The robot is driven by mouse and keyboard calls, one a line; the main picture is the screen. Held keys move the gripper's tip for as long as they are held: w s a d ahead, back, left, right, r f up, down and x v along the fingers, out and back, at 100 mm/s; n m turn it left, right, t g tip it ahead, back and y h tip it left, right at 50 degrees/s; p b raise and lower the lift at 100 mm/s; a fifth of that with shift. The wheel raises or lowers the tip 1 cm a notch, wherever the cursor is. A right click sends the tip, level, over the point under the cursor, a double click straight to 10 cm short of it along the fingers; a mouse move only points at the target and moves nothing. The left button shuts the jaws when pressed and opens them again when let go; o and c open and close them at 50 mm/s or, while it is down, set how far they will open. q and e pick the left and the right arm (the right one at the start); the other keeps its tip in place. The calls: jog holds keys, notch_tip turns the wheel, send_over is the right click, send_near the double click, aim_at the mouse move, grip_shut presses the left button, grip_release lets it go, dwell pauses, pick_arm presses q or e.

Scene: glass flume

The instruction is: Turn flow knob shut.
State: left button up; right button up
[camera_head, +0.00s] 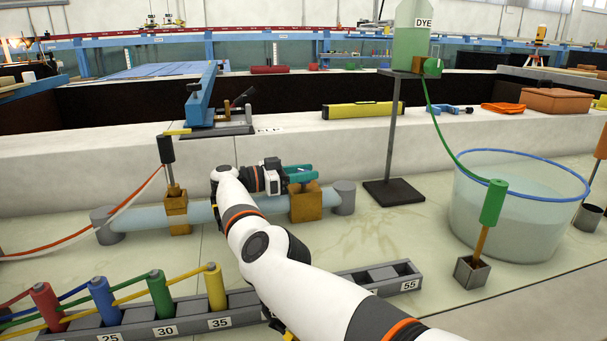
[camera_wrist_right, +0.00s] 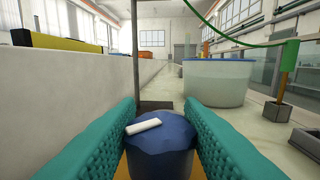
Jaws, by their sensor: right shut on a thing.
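The flow knob (camera_wrist_right: 168,152) is a blue, fluted knob with a white bar on top, seen between the teal fingers of my right gripper (camera_wrist_right: 161,108) in the right wrist view. In the head view my right gripper (camera_head: 300,174) is at the top of the brass valve body (camera_head: 306,206) on the pale pipe (camera_head: 268,202). It is shut on the knob, which its fingers hide in the head view. The white bar lies slightly slanted across the knob in the wrist view. My left gripper is not in view.
A metal stand (camera_head: 392,140) carries the green dye bottle (camera_head: 411,35), right of the valve. A water tub (camera_head: 515,210) stands farther right. A numbered rack (camera_head: 250,312) with coloured handles lies in front, below my right arm. A white wall (camera_head: 365,145) runs behind the pipe.

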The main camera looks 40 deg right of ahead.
aim_at(304, 171)
jog(key=shift+d+r, duration=0.1)
jog(key=shift+r, duration=0.2)
jog(key=o, duration=1)
jog(key=shift+f, duration=0.2)
notch_tip(304, 171, up, 6)
jog(key=shift+r+p, duration=0.1)
jog(key=shift+p, duration=0.7)
notch_tip(304, 171, up, 3)
jog(key=shift+f, duration=0.15)
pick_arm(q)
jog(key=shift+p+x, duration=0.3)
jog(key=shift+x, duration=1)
pick_arm(e)
jog(key=shift+r, duration=0.6)
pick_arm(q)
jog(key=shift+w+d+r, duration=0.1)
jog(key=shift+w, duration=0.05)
pick_arm(e)
jog(key=shift+c, duration=0.3)
